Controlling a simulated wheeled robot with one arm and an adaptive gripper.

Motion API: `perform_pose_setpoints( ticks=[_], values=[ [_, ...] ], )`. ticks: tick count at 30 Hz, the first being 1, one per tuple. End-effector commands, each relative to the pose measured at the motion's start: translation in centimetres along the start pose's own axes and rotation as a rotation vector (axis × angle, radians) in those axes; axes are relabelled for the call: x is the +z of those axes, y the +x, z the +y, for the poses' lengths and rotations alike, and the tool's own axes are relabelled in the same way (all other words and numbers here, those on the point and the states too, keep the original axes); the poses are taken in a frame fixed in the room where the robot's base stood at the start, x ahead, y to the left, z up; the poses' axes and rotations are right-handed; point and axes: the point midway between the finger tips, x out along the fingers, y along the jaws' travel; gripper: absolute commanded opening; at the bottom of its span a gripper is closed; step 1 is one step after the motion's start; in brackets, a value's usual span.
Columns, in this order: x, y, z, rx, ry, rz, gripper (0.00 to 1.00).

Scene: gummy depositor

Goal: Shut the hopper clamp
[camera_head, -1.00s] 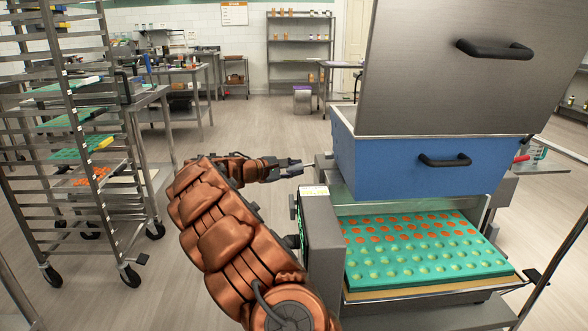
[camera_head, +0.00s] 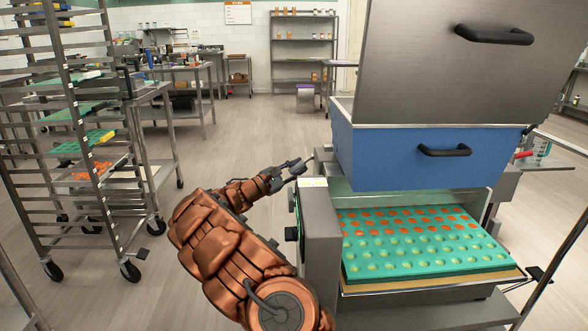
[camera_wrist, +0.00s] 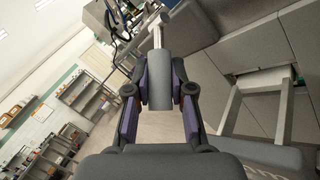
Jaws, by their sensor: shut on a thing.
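The hopper clamp's handle, a grey cylindrical grip (camera_wrist: 159,64) on a bare metal rod, shows in the wrist view. My gripper (camera_wrist: 160,92) is shut on this grip, with a finger pad on each side. In the head view my gripper (camera_head: 296,169) is at the left side of the depositor, beside the lower left of the blue hopper (camera_head: 385,155). The clamp itself is too small there to make out, and its latch end is not clear in either view.
A grey lid panel with a black handle (camera_head: 494,35) stands above the hopper. A green mould tray (camera_head: 421,267) lies beneath it. A grey control box (camera_head: 320,235) is close to my arm. A wheeled rack (camera_head: 83,150) stands left, with open floor between.

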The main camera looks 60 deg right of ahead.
Motion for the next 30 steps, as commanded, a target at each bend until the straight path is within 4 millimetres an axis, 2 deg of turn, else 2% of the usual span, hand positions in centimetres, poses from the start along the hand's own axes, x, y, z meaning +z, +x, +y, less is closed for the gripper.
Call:
perform_pose_setpoints(
  ticks=[17, 18, 25, 30],
  values=[
    [-0.15, 0.06, -0.26, 0.029, -0.024, -0.026, 0.0],
    [-0.15, 0.06, -0.25, 0.029, -0.024, -0.026, 0.24],
    [-0.14, 0.08, -0.24, 0.029, -0.024, -0.026, 0.48],
    [-0.13, 0.09, -0.23, 0.029, -0.024, -0.026, 0.49]
  ],
)
